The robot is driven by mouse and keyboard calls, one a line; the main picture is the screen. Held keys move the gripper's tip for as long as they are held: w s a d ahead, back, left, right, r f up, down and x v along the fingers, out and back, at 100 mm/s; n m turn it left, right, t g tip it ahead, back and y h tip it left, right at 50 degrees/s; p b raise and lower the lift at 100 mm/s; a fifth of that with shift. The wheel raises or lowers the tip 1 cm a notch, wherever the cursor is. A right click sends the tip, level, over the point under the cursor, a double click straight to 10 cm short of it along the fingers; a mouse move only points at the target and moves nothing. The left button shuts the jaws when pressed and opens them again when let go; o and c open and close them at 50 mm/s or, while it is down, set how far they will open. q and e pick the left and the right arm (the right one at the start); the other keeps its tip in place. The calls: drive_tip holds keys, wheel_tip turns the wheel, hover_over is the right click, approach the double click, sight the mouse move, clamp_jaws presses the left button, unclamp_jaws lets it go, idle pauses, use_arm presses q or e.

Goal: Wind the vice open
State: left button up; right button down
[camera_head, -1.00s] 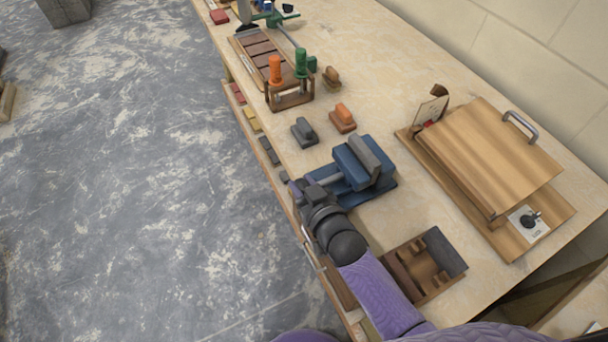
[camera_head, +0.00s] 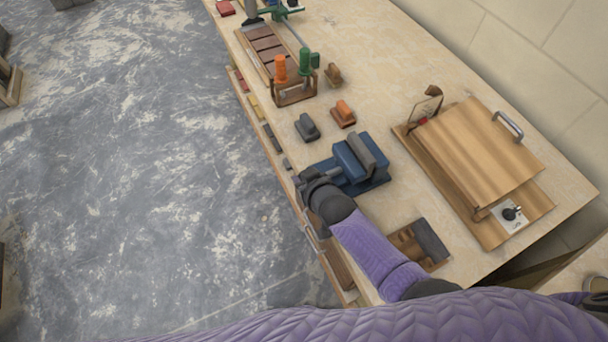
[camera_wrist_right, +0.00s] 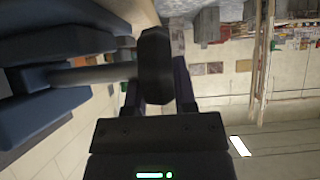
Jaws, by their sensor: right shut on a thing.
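The blue vice (camera_head: 351,160) is on the bench near its front edge, with a grey jaw plate (camera_head: 368,150) along its top. I cannot tell how wide the gap between its jaws is. In the right wrist view, a grey screw shaft (camera_wrist_right: 92,74) runs from the vice's blue body (camera_wrist_right: 45,100) to a dark round knob (camera_wrist_right: 154,62). My right gripper (camera_wrist_right: 158,72) has its fingers on either side of the knob and is shut on it. In the head view, this gripper (camera_head: 305,180) is at the vice's front, partly hidden by my wrist.
A wooden box with a lid and handle (camera_head: 470,150) stands on the right. A brown open tray (camera_head: 408,243) is beside my right arm. A grey block (camera_head: 306,127), an orange-topped block (camera_head: 343,113) and a rack with orange and green handles (camera_head: 294,92) are beyond the vice.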

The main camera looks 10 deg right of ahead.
drive_tip(key=shift+d, duration=0.1)
drive_tip(key=c, duration=0.5)
unclamp_jaws()
drive_tip(key=shift+c, duration=0.2)
drive_tip(key=shift+o, duration=0.6)
use_arm(q)
drive_tip(key=shift+d, duration=0.25)
drive_tip(key=shift+d, duration=0.1)
drive_tip(key=r+p, duration=0.5)
drive_tip(key=shift+w+d, duration=0.15)
drive_tip(key=shift+w, duration=0.05)
use_arm(e)
drive_tip(key=v, duration=1)
drive_tip(key=shift+f, duration=0.1)
